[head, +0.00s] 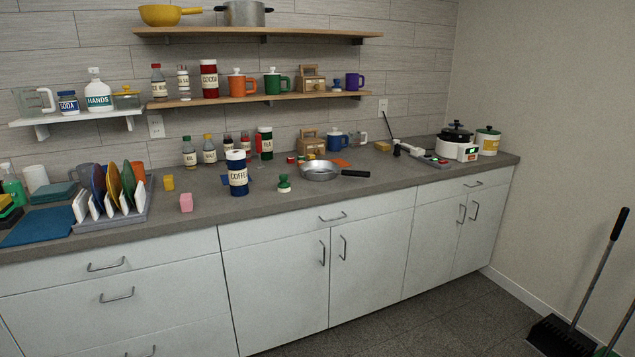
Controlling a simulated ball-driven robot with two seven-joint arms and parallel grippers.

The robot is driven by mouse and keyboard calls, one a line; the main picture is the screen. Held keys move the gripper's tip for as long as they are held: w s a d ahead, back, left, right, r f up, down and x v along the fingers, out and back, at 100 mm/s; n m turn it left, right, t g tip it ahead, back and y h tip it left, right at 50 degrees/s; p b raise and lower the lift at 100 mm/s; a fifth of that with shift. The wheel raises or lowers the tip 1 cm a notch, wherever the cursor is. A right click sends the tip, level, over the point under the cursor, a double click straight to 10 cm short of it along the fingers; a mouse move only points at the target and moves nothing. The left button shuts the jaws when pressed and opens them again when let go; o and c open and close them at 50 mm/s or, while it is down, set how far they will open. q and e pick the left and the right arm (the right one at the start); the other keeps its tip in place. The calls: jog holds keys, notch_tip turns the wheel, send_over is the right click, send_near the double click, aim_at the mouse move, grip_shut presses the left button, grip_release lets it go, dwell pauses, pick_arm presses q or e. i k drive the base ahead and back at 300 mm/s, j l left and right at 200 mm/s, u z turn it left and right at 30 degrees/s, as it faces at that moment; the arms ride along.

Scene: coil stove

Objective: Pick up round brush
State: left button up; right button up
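The round brush (284,183) appears to be the small green piece with a knob on top and a pale underside. It stands upright on the grey countertop (330,196) near its front edge, in the middle of the head view. A dark blue jar with a cream label (238,174) stands to its left. A metal frying pan (320,171) lies behind it to the right. Neither of my grippers is in the head view.
A pink block (186,203), a yellow block (168,183) and a dish rack (145,211) with plates are further left. A power strip (432,160) and white cooker (457,149) are at right. Shelves (270,102) hang above. The counter just around the brush is clear.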

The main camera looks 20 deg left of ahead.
aim_at(284, 185)
jog(key=i+l+u, duration=0.1)
jog(key=i+u, duration=0.25)
jog(key=i+l+u, duration=0.2)
jog(key=i+u, duration=0.15)
jog(key=i+l+u, duration=0.35)
jog(key=i+j, duration=0.05)
jog(key=j, duration=0.05)
